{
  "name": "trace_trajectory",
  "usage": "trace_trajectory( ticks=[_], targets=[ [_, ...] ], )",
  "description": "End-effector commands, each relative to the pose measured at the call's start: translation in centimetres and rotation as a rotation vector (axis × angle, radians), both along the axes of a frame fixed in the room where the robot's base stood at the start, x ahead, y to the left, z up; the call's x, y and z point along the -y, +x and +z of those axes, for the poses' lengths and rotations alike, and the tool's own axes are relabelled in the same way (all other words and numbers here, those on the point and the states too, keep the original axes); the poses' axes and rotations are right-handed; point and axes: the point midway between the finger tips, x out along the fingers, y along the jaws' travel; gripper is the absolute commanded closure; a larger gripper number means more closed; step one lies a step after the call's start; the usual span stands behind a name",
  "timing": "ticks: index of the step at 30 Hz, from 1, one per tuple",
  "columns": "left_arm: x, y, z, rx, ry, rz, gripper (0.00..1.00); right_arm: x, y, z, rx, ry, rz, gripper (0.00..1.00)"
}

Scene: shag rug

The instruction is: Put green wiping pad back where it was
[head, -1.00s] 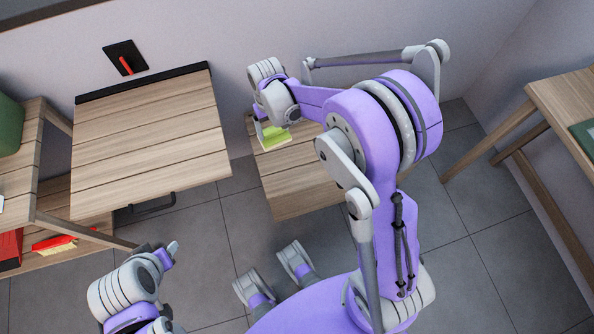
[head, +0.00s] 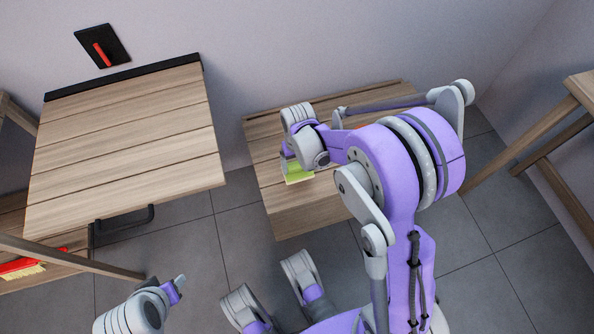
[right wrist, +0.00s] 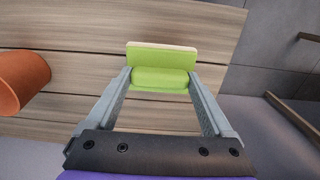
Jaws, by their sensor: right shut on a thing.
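The green wiping pad (head: 298,174) is a lime-green block with a paler layer. My right gripper (right wrist: 160,80) is shut on it, with a finger at each side of the pad in the right wrist view (right wrist: 162,56). The pad is over the left part of a low wooden table (head: 275,215); I cannot tell whether it touches the boards. My right arm hides much of that table. My left gripper (head: 180,284) is at the bottom left, away from the pad, and its opening cannot be made out.
A slatted wooden tabletop (head: 130,150) with a black back edge stands at left. A red-handled brush (head: 22,267) lies on a lower shelf. An orange rounded object (right wrist: 20,80) is left of the pad in the right wrist view. Another wooden table (head: 540,135) stands at right.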

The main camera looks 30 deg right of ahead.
Motion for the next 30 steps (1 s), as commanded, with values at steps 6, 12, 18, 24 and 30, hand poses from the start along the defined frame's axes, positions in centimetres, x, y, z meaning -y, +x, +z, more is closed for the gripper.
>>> trace_trajectory(
  ticks=[6,12,18,24,30],
  targets=[
    [0.0,0.2,-1.0,-0.002,0.000,0.000,0.50,0.0,0.1,-2.7,0.000,0.000,0.000,0.84],
    [0.0,0.2,-1.2,-0.002,0.000,0.000,0.50,0.0,0.0,-3.7,0.000,0.000,0.000,0.84],
    [0.0,0.2,-1.4,-0.003,0.000,0.000,0.50,0.0,0.0,-3.9,0.000,0.000,0.000,0.84],
    [0.0,0.2,-1.5,-0.003,0.000,0.000,0.50,0.0,0.0,-4.0,0.000,0.000,0.000,0.00],
    [0.0,0.2,-1.5,-0.003,0.000,0.000,0.50,0.0,0.0,-4.0,0.000,0.000,0.000,0.00]
  ],
)
